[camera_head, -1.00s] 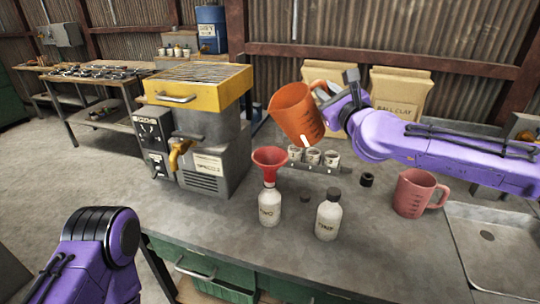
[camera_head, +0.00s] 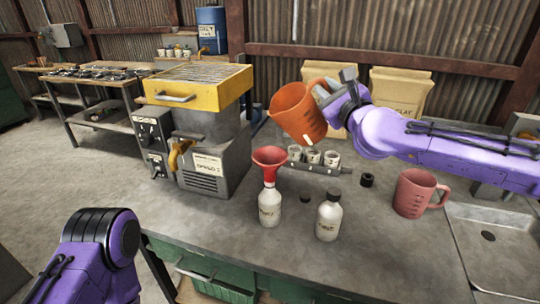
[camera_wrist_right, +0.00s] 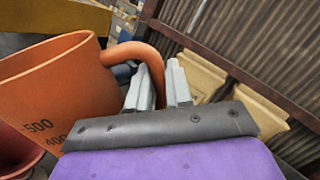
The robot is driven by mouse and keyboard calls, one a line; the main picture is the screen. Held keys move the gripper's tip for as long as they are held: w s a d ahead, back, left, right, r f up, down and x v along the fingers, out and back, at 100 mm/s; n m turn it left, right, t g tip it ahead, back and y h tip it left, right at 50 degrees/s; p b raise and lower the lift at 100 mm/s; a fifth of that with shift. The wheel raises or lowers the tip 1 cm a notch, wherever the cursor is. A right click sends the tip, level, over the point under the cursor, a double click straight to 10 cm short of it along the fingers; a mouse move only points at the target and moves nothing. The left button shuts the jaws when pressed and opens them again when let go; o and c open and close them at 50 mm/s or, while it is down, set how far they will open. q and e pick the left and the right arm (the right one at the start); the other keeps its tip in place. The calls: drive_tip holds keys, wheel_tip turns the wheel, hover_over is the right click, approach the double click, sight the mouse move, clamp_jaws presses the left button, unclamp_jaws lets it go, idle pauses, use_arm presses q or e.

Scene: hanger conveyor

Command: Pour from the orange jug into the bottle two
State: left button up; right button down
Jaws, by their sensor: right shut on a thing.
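The orange jug (camera_head: 299,112) hangs in the air, tilted with its mouth toward the left, above and to the right of the red funnel (camera_head: 269,158). My right gripper (camera_head: 326,92) is shut on its handle, which shows between the fingers in the right wrist view (camera_wrist_right: 157,84). The funnel stands in a white bottle (camera_head: 269,207) on the bench. A second white bottle (camera_head: 329,216) with a dark neck stands upright to its right. Both bottles have labels too small to read surely. No stream shows from the jug. My left gripper is out of view.
A grey machine with a yellow top (camera_head: 203,82) stands left of the bottles. A rack of small white cups (camera_head: 313,157) sits behind them. A red jug (camera_head: 414,193) and a sink (camera_head: 490,240) are at the right. Clay bags (camera_head: 400,92) stand behind.

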sight(309, 88)
drive_tip(key=shift+s+a+r+n+b, duration=0.1)
drive_tip(key=shift+a+r+n+b, duration=0.2)
drive_tip(key=shift+n, duration=0.35)
drive_tip(key=shift+s+a+r+n+b, duration=0.15)
drive_tip(key=shift+r+n, duration=0.25)
drive_tip(key=shift+n, duration=0.25)
idle(0.5)
drive_tip(key=shift+s+a+r+n+y+b, duration=0.15)
drive_tip(key=shift+a+n+y+b, duration=0.15)
drive_tip(key=shift+n, duration=0.4)
drive_tip(key=shift+s+a+r+n+y+b, duration=0.15)
drive_tip(key=shift+a+n+y+b, duration=0.15)
drive_tip(key=shift+n, duration=0.4)
idle(0.6)
drive_tip(key=shift+s+a+f+n+y+b, duration=0.15)
drive_tip(key=shift+a+n+b, duration=0.1)
drive_tip(key=shift+n, duration=0.2)
drive_tip(key=shift+s+a+r+n+y+b, duration=0.1)
drive_tip(key=shift+a+n+y+b, duration=0.1)
drive_tip(key=shift+n, duration=0.25)
idle(0.5)
drive_tip(key=shift+a, duration=0.15)
drive_tip(key=shift+s+n, duration=0.1)
drive_tip(key=shift+n, duration=0.2)
drive_tip(key=shift+s+a+f+n, duration=0.1)
drive_tip(key=shift+a+n, duration=0.15)
drive_tip(key=shift+n, duration=0.05)
